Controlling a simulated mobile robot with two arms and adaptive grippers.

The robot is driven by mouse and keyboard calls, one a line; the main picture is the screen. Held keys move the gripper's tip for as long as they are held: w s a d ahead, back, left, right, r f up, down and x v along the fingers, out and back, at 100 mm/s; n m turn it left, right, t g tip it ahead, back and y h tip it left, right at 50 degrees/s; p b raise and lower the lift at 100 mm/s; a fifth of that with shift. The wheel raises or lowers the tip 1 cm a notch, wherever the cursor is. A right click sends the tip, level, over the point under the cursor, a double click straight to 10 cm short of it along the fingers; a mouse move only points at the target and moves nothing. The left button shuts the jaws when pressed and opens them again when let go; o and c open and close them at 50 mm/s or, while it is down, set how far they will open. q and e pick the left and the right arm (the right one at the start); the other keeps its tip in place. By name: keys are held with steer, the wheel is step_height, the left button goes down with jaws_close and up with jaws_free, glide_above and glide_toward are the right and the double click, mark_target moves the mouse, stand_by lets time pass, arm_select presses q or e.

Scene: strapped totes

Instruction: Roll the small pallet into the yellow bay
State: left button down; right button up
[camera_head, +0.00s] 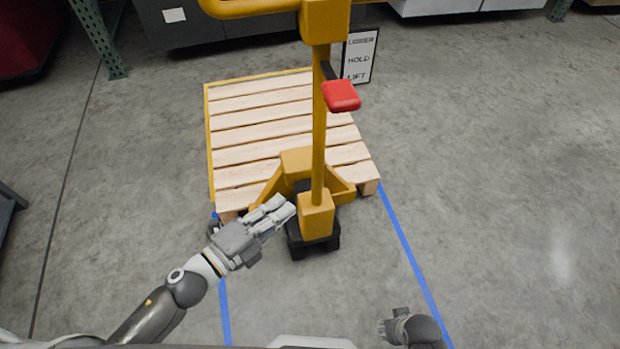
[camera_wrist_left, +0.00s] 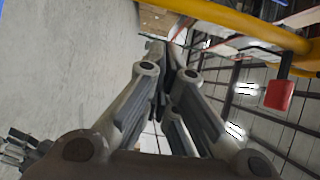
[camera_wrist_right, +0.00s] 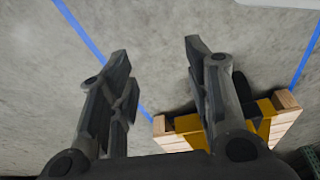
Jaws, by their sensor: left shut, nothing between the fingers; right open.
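The small wooden pallet (camera_head: 262,130) lies flat on the floor in the head view, with a yellow pallet jack (camera_head: 318,150) at its near edge. The jack has an upright mast, a handle bar (camera_head: 240,7) at the top and a red lever (camera_head: 341,96). Yellow lines of the bay (camera_head: 208,130) show along the pallet's left and far edges; the rest is hidden. My left gripper (camera_head: 288,208) is shut and empty, just left of the mast's foot in this view; contact cannot be told. My right gripper (camera_head: 381,328) is open and empty at the bottom, apart from the jack.
Two blue floor lines (camera_head: 405,245) run from the pallet towards me. A green rack post (camera_head: 98,40) and grey bins (camera_head: 215,30) are at the back. Floor to the right is clear.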

arm_select(q)
steer(key=shift+m+h, duration=0.3)
steer(key=shift+m, duration=0.2)
steer(key=shift+w+a+r+p+x, duration=0.2)
steer(key=shift+a+x, duration=0.05)
steer(key=shift+x, duration=1.9)
steer(key=shift+w+a+r+p+x, duration=0.2)
steer(key=shift+x, duration=1.95)
steer(key=shift+w+a+r+p+x, duration=0.2)
steer(key=shift+a+x, duration=0.05)
steer(key=shift+x, duration=1.85)
arm_select(e)
steer(key=shift+s+d+f, duration=0.1)
steer(key=shift+s+f, duration=0.25)
steer(key=shift+f, duration=0.45)
steer(key=shift+s+f, duration=0.35)
steer(key=shift+f, duration=0.4)
arm_select(q)
steer(key=shift+w, duration=0.1)
